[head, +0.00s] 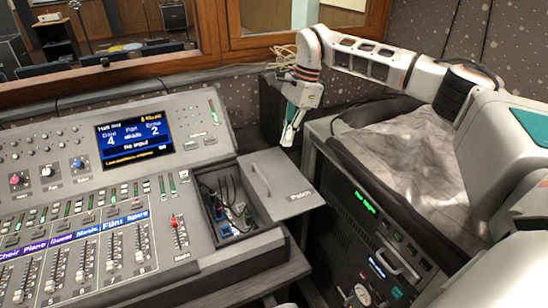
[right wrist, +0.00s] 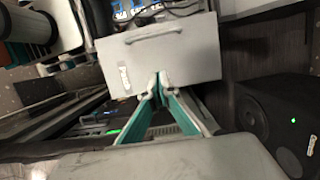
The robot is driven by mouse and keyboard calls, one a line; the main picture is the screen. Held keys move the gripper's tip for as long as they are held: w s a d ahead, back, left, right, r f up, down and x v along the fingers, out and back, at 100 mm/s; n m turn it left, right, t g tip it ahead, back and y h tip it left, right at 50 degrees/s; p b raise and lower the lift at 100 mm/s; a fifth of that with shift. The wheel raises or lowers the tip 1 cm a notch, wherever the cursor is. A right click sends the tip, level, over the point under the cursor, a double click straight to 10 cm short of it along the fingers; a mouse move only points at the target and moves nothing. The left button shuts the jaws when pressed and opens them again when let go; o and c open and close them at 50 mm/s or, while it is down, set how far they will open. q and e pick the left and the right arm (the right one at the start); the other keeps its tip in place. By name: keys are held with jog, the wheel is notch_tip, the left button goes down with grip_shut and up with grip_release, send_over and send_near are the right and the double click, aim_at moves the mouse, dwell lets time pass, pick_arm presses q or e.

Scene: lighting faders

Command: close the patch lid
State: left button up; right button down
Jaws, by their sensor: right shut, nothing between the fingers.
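The patch lid (head: 290,178) is a grey flat panel with a bar handle and a "Patch" label. It stands open to the right of the patch compartment (head: 209,228), whose cables and plugs are exposed. My right gripper (head: 288,140) is shut and empty, pointing down just beyond the lid's far edge in the head view. In the right wrist view, the fingertips (right wrist: 160,78) overlap the edge of the lid (right wrist: 190,60); I cannot tell whether they touch it. My left gripper is not in view.
The mixing console (head: 90,180) with faders and a lit screen (head: 134,138) fills the left. A rack with a green display (head: 365,202) stands right of the lid. A dark speaker (right wrist: 275,120) shows in the right wrist view. A wooden window frame runs behind.

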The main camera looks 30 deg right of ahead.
aim_at(277, 177)
jog(key=x, duration=0.9)
jog(key=shift+f, duration=0.4)
jog(key=a, duration=0.1)
jog(key=a+r, duration=0.1)
jog(key=a, duration=0.1)
jog(key=shift+w+a+p, duration=0.1)
jog(key=shift+a+p, duration=0.05)
jog(key=shift+p, duration=0.2)
jog(key=shift+a, duration=0.25)
jog(key=shift+a, duration=0.1)
